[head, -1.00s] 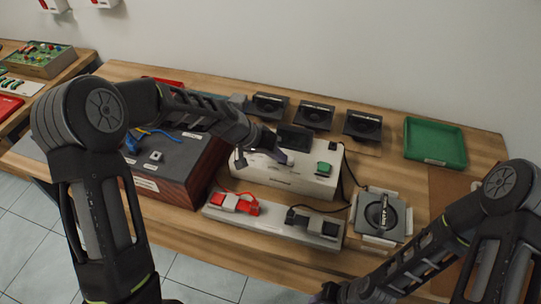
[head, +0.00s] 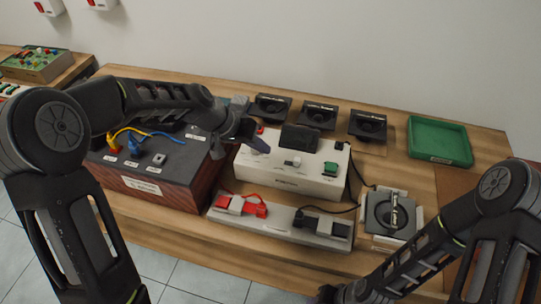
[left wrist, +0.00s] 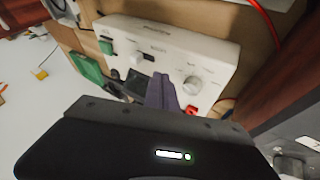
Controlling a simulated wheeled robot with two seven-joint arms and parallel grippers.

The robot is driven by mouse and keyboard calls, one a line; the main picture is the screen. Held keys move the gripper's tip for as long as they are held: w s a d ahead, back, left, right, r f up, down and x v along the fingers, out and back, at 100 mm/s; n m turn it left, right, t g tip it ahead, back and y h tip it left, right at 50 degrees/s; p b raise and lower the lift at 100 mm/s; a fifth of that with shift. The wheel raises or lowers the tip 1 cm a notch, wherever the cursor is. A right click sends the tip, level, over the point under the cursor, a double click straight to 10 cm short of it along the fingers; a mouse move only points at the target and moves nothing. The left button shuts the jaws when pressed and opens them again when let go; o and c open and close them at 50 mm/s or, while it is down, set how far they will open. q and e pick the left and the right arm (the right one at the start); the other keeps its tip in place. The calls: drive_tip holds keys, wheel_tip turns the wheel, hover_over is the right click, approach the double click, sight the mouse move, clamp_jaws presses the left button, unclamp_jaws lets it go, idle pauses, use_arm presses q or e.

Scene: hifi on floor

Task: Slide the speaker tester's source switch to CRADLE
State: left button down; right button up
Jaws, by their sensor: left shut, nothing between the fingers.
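The speaker tester is a white box (head: 278,180) in the middle of the bench. Its top carries a dark display (head: 299,139), a small white slider switch (head: 292,162) and a green button (head: 330,168). In the left wrist view the switch (left wrist: 146,56) sits between the green button (left wrist: 106,47) and a round white knob (left wrist: 192,85). My left gripper (head: 261,146) is shut and empty over the box's left part, left of the switch. Its purple fingertips (left wrist: 162,90) show near the knob. Switch labels are too small to read. My right gripper (head: 326,293) is at the bottom edge, its jaws unclear.
A grey strip (head: 280,225) with red and black clips lies in front of the tester. A speaker in a cradle (head: 393,215) stands to the right. A dark box (head: 150,175) with cables is at left. Several speakers and a green tray (head: 440,141) stand behind.

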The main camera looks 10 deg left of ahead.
use_arm(q)
drive_tip(key=shift+b+v, duration=0.3)
drive_tip(key=shift+v, duration=2.15)
drive_tip(key=shift+a, duration=0.1)
drive_tip(key=shift+r, duration=0.1)
